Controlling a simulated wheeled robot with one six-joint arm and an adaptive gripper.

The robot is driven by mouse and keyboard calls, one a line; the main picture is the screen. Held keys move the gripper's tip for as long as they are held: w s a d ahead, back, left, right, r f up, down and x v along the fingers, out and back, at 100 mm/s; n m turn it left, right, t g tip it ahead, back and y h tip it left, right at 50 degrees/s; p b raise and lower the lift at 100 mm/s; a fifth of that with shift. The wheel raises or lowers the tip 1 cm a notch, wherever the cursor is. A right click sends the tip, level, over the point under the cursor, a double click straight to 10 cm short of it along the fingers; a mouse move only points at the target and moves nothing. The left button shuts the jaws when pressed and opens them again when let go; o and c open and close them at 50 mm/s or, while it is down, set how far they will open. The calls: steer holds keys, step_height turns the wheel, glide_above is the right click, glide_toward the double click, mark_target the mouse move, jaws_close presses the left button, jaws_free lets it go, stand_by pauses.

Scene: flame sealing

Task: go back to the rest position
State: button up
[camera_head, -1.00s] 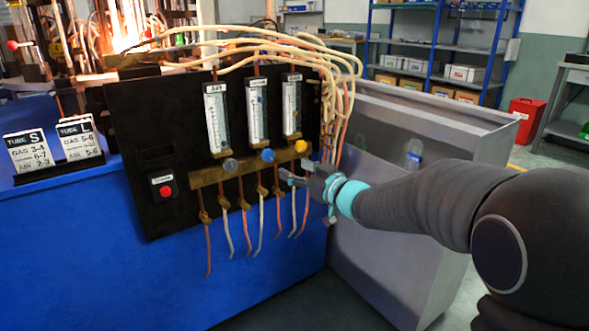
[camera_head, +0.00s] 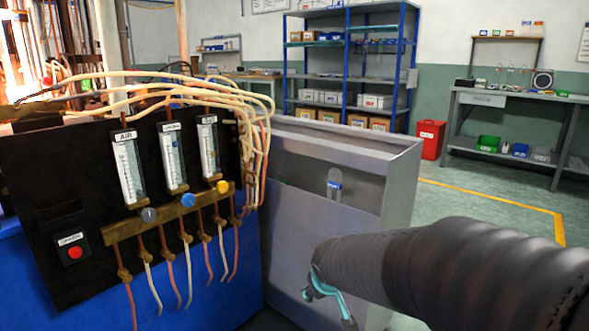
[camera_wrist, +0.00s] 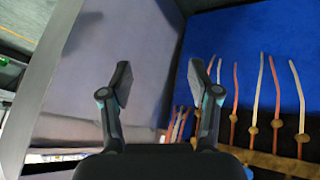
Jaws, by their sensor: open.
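My gripper (camera_wrist: 157,85) shows in the wrist view with its two fingers spread apart and nothing between them. In the head view my dark sleeved arm reaches in from the lower right, and its end with a teal ring hangs low in front of the grey metal bin. The fingertips are mostly hidden there. The black control panel (camera_head: 80,185) stands to the left, with three flow meters and a grey knob (camera_head: 149,215), a blue knob (camera_head: 188,200) and a yellow knob (camera_head: 223,186). My gripper is apart from the knobs.
The grey metal bin (camera_head: 375,215) stands right beside the panel, close to my arm. Thin tubes (camera_wrist: 258,95) hang below the panel. A blue shelf rack (camera_head: 345,70), a red bin (camera_head: 430,138) and a workbench (camera_head: 520,98) stand behind. The floor at right is clear.

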steer(key=s+d+r+m, duration=0.1)
steer(key=s+d+r, duration=0.1)
steer(key=s, duration=0.6)
steer(key=s+d+r+m+g, duration=0.1)
steer(key=s+d, duration=0.3)
steer(key=s, duration=0.4)
steer(key=s+d+r+m, duration=0.2)
steer(key=s+d, duration=0.1)
steer(key=s, duration=0.5)
steer(key=shift+d+r+m+g, duration=0.25)
steer(key=shift+r+m+g, duration=0.05)
steer(key=shift+m, duration=0.1)
stand_by(1.3)
